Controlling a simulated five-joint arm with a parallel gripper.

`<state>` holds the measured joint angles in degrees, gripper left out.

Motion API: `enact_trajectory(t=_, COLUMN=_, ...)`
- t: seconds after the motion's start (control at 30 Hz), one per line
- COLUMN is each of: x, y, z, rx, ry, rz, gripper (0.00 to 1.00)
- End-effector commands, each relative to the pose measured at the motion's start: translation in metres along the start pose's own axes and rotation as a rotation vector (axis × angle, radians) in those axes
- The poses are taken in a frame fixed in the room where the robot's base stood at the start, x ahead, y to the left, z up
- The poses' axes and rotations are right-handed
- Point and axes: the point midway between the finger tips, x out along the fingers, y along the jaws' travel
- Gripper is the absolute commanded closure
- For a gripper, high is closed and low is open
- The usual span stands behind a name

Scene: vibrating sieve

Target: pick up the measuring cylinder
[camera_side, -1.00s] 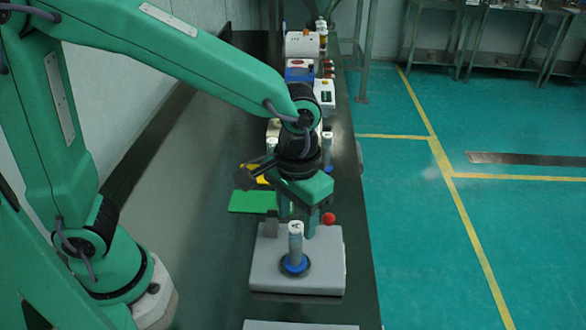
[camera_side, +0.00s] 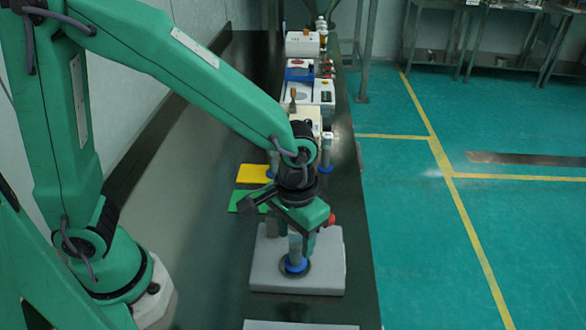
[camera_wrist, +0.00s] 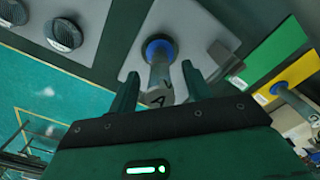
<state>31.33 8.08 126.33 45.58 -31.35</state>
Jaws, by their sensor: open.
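The measuring cylinder is a clear grey tube with a blue base ring (camera_side: 295,264), standing upright on a dark round disc on a grey block (camera_side: 272,275). In the wrist view the cylinder (camera_wrist: 160,74) carries a dark letter A near its top, and its blue ring (camera_wrist: 158,47) shows beyond. My gripper (camera_side: 301,240) is over the block at the cylinder and hides its top in the side view. In the wrist view my gripper (camera_wrist: 160,80) is open, with one finger on each side of the cylinder and gaps visible.
A green mat (camera_side: 243,202) and a yellow mat (camera_side: 253,173) lie behind the block. Another blue-based cylinder (camera_side: 326,160) stands behind my gripper, with several instruments further back. A red ball (camera_side: 332,218) shows beside my gripper. Free bench lies left of the block.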

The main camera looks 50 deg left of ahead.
Motion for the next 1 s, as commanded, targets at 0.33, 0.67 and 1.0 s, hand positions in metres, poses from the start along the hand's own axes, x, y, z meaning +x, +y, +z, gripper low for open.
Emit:
enact_trajectory(t=0.33, x=-0.0002, y=0.0, z=0.0, rx=0.0, ry=0.0, rz=0.0, gripper=0.51)
enact_trajectory(t=0.67, x=-0.0003, y=0.0, z=0.0, rx=0.0, ry=0.0, rz=0.0, gripper=1.0)
enact_trajectory(t=1.0, x=-0.0019, y=0.0002, z=-0.0003, rx=0.0, ry=0.001, rz=0.001, gripper=1.0)
